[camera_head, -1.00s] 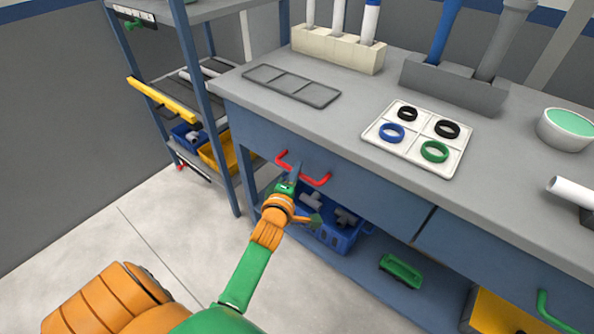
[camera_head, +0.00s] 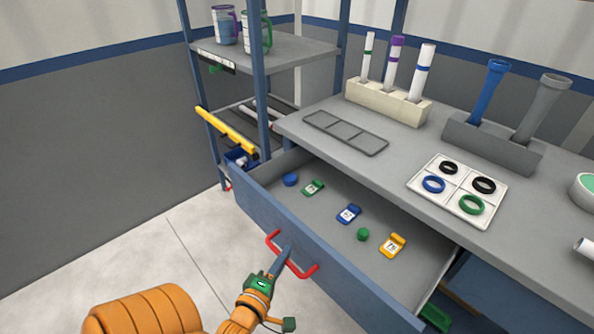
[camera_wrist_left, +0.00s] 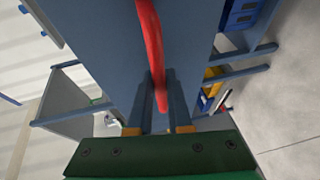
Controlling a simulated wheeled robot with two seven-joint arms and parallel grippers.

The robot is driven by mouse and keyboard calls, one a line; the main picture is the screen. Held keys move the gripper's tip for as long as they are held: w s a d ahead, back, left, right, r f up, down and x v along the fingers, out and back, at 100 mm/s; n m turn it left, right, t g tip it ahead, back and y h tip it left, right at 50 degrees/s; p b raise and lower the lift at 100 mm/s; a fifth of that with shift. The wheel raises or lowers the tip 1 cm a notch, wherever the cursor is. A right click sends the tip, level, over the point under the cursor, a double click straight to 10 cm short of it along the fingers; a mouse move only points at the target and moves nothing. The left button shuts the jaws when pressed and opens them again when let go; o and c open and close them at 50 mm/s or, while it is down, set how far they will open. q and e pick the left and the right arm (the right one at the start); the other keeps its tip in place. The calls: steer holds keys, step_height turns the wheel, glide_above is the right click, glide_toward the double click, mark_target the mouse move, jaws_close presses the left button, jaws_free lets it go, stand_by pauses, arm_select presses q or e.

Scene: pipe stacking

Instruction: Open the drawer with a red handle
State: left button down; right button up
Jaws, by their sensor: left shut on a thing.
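The drawer (camera_head: 335,268) under the workbench stands pulled well out, and its inside shows in the head view. Its red handle (camera_head: 303,272) is on the blue front face. My left gripper (camera_head: 283,257) is shut on the red handle near its middle. In the left wrist view the red handle (camera_wrist_left: 151,45) runs between the two fingers of my left gripper (camera_wrist_left: 160,100). In the drawer lie a blue cap (camera_head: 291,180), a green cap (camera_head: 363,234), and green (camera_head: 313,187), blue (camera_head: 349,214) and yellow (camera_head: 393,245) labelled pieces. My right gripper is not in view.
The workbench top (camera_head: 400,155) bears a tray of rings (camera_head: 463,190), a flat grey tray (camera_head: 346,132) and holders with upright tubes (camera_head: 387,100). A shelf rack (camera_head: 265,50) stands at the left. The floor (camera_head: 180,250) before the drawer is clear.

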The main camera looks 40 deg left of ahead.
arm_select(q)
steer(key=shift+s+a+p, duration=0.1)
steer(key=shift+s+p, duration=0.2)
steer(key=shift+s, duration=1.55)
steer(key=c, duration=0.8)
jaws_free()
steer(key=shift+c, duration=0.2)
steer(key=v, duration=0.7)
